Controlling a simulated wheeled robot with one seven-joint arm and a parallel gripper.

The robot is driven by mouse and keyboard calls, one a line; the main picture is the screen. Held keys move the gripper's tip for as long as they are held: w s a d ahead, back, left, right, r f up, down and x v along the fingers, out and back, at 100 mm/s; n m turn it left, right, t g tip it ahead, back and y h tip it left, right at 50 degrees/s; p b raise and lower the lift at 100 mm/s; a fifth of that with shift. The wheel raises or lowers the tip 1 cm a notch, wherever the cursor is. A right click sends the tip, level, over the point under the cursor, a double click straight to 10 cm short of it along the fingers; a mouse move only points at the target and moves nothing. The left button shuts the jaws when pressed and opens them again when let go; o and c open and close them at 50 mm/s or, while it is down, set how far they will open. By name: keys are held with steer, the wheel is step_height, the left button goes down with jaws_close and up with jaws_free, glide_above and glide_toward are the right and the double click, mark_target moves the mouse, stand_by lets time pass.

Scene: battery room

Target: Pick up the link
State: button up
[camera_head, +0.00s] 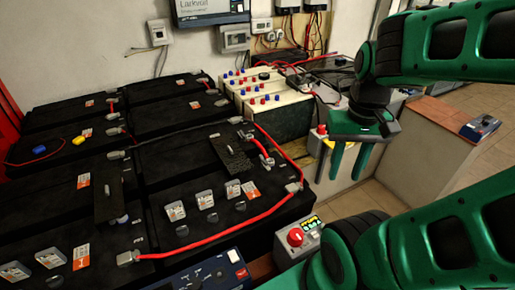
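Two flat dark bars, either of which could be the link, lie on the black batteries. One bar (233,157) is near the middle, close to the red cable. The other bar (108,207) is at the left, across the gap between batteries. I cannot tell which one the task means. My gripper (346,176) hangs at the right, with its green fingers pointing down and apart, and nothing shows between them. It is well to the right of both bars and touches neither.
Red cables (222,234) run over the black batteries (172,127). White batteries (262,92) with red and blue caps stand behind. A box with a red knob (297,238) is at the front. A low wall (425,150) with a device (480,128) on top is at the right.

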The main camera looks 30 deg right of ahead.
steer(key=w+d+f+n+t+h, duration=0.1)
steer(key=w+d+n+h, duration=0.15)
steer(key=w, duration=0.85)
steer(key=n+t, duration=0.4)
glide_toward(260, 145)
steer(key=x, duration=0.3)
steer(key=shift+w+a, duration=0.1)
steer(key=shift+x, duration=3)
steer(key=shift+r, duration=0.1)
jaws_close()
